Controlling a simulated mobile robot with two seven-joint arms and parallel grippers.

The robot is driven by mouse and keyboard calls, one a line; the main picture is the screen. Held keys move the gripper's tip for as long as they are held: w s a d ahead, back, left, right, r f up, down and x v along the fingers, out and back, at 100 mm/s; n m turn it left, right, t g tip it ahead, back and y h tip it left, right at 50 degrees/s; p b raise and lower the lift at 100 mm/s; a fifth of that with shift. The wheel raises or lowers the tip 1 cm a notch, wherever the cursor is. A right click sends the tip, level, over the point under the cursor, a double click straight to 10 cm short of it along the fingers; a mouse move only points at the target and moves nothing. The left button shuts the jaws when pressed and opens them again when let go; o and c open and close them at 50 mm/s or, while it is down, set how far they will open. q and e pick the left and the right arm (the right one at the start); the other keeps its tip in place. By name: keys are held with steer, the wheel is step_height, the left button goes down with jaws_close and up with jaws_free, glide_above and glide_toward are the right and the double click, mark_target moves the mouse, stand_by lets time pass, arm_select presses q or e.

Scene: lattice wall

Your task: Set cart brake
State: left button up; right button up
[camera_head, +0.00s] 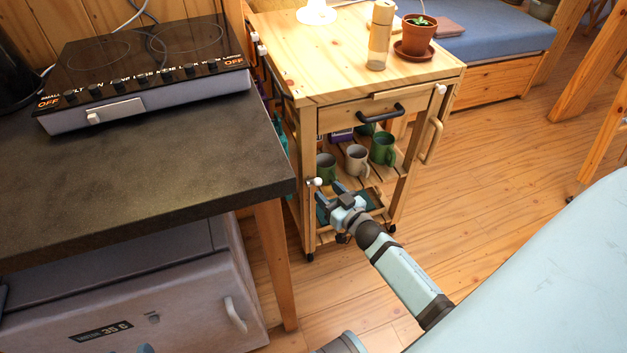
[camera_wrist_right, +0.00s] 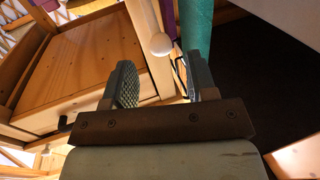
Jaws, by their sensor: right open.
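The wooden cart (camera_head: 345,88) stands right of the dark counter, on small casters. A small white knob (camera_head: 317,182) shows at the cart's front left post; it is likely the brake, though its lever is hard to make out. My right gripper (camera_head: 329,191) is open and empty in front of the cart, with its fingertips close to the knob. In the right wrist view the white knob (camera_wrist_right: 161,45) appears just beyond and between the open fingers (camera_wrist_right: 160,72). Whether they touch it cannot be told.
The cart has a drawer with a dark handle (camera_head: 381,113) and mugs (camera_head: 357,160) on a shelf. A bottle (camera_head: 380,35) and a potted plant (camera_head: 416,38) stand on top. The counter (camera_head: 130,165) with a cooktop is at left. Wooden floor (camera_head: 490,160) is clear at right.

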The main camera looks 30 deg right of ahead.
mark_target(314, 182)
arm_select(q)
steer(key=r, duration=0.1)
steer(key=d+r+t+h+b, duration=0.1)
steer(key=shift+w+d+r, duration=0.15)
steer(key=shift+w+r, duration=0.15)
steer(key=shift+w, duration=0.1)
arm_select(e)
steer(key=w, duration=0.7)
steer(key=shift+a, duration=0.15)
jaws_close()
